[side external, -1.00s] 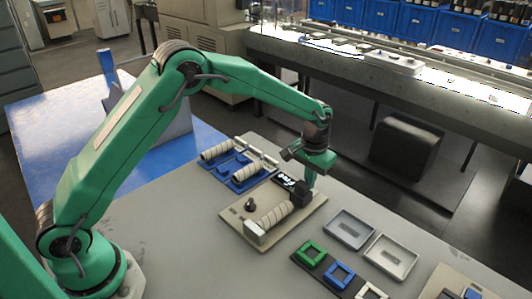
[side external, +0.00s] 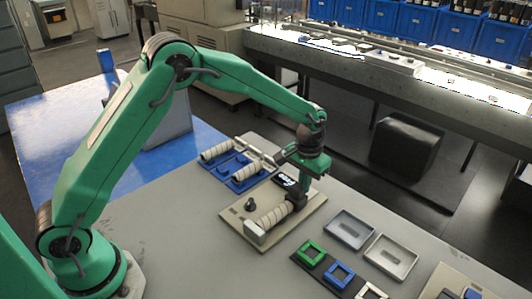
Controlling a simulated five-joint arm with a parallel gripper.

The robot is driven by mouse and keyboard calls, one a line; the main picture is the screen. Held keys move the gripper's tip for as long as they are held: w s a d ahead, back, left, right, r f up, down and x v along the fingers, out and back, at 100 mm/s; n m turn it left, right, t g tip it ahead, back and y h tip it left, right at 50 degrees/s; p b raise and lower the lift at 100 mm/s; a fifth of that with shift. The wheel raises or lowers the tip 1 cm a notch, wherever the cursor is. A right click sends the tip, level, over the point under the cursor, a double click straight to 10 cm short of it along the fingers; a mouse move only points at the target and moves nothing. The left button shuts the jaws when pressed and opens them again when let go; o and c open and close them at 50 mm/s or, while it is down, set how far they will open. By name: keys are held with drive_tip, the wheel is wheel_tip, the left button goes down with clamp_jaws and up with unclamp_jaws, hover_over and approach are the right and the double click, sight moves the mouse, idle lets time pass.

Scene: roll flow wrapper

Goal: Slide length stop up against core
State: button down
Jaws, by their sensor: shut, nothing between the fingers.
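A beige base plate (side external: 238,217) lies on the table and carries a cream segmented roll (side external: 273,216), which looks like the core. A light grey block (side external: 255,233) stands at the roll's near-left end. A dark block (side external: 297,202), apparently the length stop, stands at its far-right end. The dark block looks close against the roll, but I cannot tell whether they touch. My gripper (side external: 304,188) is shut and empty, pointing down at the far side of the dark block. It partly hides the block, and contact is unclear.
A dark knob (side external: 250,204) and a black display (side external: 285,181) are on the plate. Blue holders with cream rolls (side external: 216,151) lie behind it. Grey trays (side external: 351,229) and a dark strip with green and blue frames (side external: 311,251) lie to the right. The table in front is clear.

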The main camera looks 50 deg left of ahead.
drive_tip(key=shift+s, duration=0.6)
idle(1.1)
drive_tip(key=shift+w, duration=0.15)
idle(0.5)
drive_tip(key=shift+r, duration=0.15)
drive_tip(key=shift+r, duration=0.5)
drive_tip(key=shift+r, duration=0.7)
drive_tip(key=shift+r, duration=0.8)
wheel_tip(320, 180, up, 4)
drive_tip(key=shift+f, duration=0.15)
